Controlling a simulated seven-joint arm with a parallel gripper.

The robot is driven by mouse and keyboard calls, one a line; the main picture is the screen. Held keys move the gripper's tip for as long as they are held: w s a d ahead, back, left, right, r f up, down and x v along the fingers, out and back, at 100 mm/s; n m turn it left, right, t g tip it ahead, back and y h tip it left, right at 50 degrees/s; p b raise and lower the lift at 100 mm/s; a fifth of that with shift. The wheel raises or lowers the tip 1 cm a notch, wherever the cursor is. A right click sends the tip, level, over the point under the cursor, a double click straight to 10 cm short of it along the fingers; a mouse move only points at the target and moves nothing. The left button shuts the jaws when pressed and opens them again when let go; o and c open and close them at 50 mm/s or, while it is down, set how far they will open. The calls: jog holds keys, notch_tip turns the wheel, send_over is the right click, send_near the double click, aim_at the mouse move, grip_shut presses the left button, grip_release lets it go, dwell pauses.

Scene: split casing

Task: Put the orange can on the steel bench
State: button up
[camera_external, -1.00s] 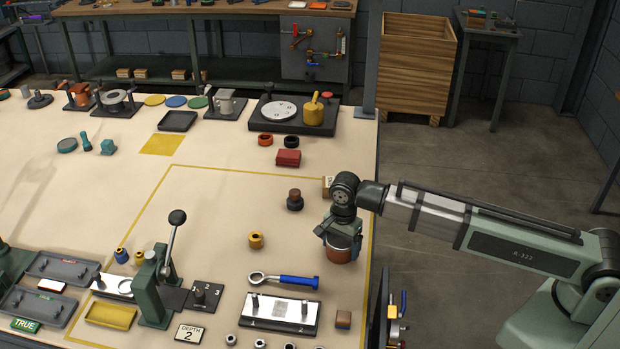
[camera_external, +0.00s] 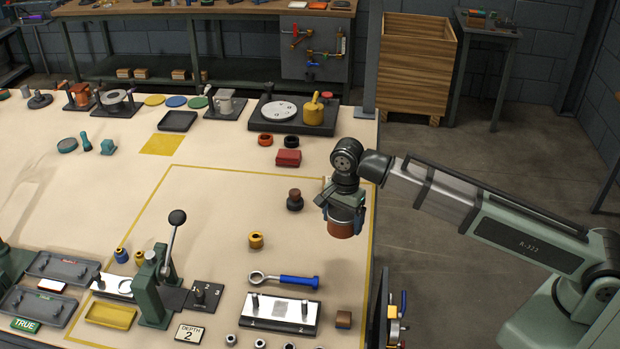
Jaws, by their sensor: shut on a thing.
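The orange can (camera_external: 341,230) is upright in my gripper (camera_external: 343,209), near the right edge of the beige work table (camera_external: 215,225). My gripper is shut on the can from above and hides its upper part. The can's underside appears raised above the table top, though the exact gap is hard to judge. A small grey metal bench (camera_external: 487,28) with several small items on it stands at the back right; I cannot tell for certain that it is the steel bench.
A tall wooden crate (camera_external: 416,68) stands on the floor between the work table and the grey bench. A dark knob-like part (camera_external: 295,200) and a red block (camera_external: 288,158) are left of my gripper. A long wood-topped bench (camera_external: 230,8) runs along the back.

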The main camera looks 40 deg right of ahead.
jog(key=w+d+m, duration=0.5)
jog(key=w+d, duration=1.8)
jog(key=d, duration=0.2)
jog(key=w+d+n, duration=0.2)
jog(key=w+n, duration=0.2)
jog(key=w, duration=0.9)
jog(key=shift+w+d+n, duration=0.15)
jog(key=shift+n, duration=0.25)
jog(key=shift+f, duration=4.8)
jog(key=o, duration=1.1)
jog(key=shift+f, duration=0.15)
jog(key=shift+o, duration=0.2)
